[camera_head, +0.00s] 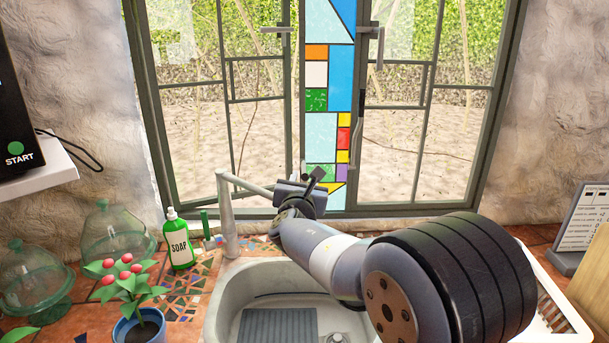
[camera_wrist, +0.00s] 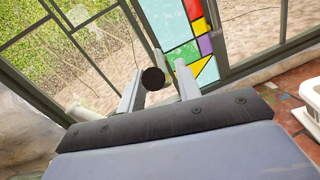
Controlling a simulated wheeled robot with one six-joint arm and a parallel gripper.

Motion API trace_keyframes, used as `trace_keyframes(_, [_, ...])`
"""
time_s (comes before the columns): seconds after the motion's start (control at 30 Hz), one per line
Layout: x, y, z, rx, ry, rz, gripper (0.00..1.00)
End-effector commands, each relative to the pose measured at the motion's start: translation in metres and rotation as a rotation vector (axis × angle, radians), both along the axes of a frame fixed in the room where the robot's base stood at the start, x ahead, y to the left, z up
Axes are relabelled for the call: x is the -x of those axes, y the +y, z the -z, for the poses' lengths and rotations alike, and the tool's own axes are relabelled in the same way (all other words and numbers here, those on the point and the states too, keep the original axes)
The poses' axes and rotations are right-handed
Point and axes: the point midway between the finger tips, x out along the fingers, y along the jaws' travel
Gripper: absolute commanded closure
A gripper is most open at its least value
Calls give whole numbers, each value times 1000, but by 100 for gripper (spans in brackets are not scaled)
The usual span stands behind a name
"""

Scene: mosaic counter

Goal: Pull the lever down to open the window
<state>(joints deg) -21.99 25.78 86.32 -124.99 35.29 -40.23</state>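The window has two dark-framed panes, left (camera_head: 202,95) and right (camera_head: 432,110), with a stained-glass strip (camera_head: 328,85) between them. A light handle (camera_head: 275,30) lies level beside the left pane. A dark lever (camera_head: 379,45) hangs downward at the upper right of the strip. My gripper (camera_head: 312,180) is low in front of the strip, well below both handles. In the wrist view its fingers (camera_wrist: 160,80) are apart. A black round end (camera_wrist: 153,78) shows between them; I cannot tell what it belongs to or whether they touch it.
A grey faucet (camera_head: 228,215) stands left of my gripper, its spout close to it, above the sink (camera_head: 228,290). A green soap bottle (camera_head: 179,240), glass domes (camera_head: 115,232) and a potted plant (camera_head: 140,325) stand left. A white rack (camera_head: 560,300) is at right.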

Motion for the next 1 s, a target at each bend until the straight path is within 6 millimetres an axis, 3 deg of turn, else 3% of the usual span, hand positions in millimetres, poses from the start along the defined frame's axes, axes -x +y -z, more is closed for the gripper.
trace_keyframes(0.17, [-11,-2,0,0,-1,1,68])
trace_keyframes(0.47, [-12,-2,0,-1,0,0,68])
trace_keyframes(0.87, [-12,-2,0,-1,0,0,100])
trace_keyframes(1.0, [-12,-2,0,0,-1,0,100])
